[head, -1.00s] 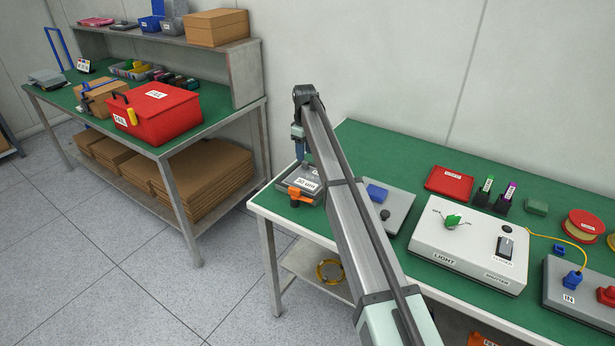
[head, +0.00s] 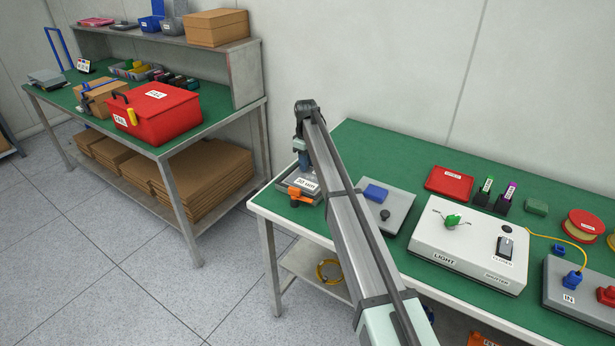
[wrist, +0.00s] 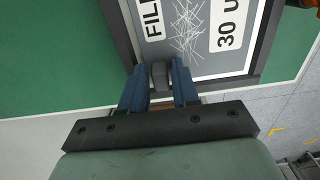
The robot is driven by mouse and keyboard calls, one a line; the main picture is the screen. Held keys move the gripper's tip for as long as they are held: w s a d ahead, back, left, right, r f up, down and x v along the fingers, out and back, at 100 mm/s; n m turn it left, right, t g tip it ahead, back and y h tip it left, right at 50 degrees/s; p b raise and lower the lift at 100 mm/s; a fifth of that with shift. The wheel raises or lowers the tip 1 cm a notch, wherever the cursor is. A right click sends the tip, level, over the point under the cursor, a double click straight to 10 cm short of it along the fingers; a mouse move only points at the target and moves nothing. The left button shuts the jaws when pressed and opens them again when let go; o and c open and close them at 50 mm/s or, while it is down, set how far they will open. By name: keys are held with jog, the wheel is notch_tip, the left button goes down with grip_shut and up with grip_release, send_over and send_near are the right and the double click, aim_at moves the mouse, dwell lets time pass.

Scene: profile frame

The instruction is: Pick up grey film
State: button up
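The grey film (wrist: 208,62) is a grey panel with pale scratch marks and white labels reading "FIL..." and "30 u...", set in a dark frame. In the head view the labelled film piece (head: 305,184) lies at the near left corner of the green table, partly hidden by my arm. My gripper (wrist: 160,73) is low at the frame's edge. Its two blue fingers stand on either side of a small dark grip tab, very close to it. They look open around the tab; contact is not clear. My gripper (head: 305,167) is mostly hidden in the head view.
An orange clamp-like part (head: 301,195) sits at the film's near side. A grey plate with a blue block (head: 376,193) lies just right, behind my arm. A white control box (head: 470,245) stands further right. The table's left edge is close.

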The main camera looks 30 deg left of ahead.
grip_shut()
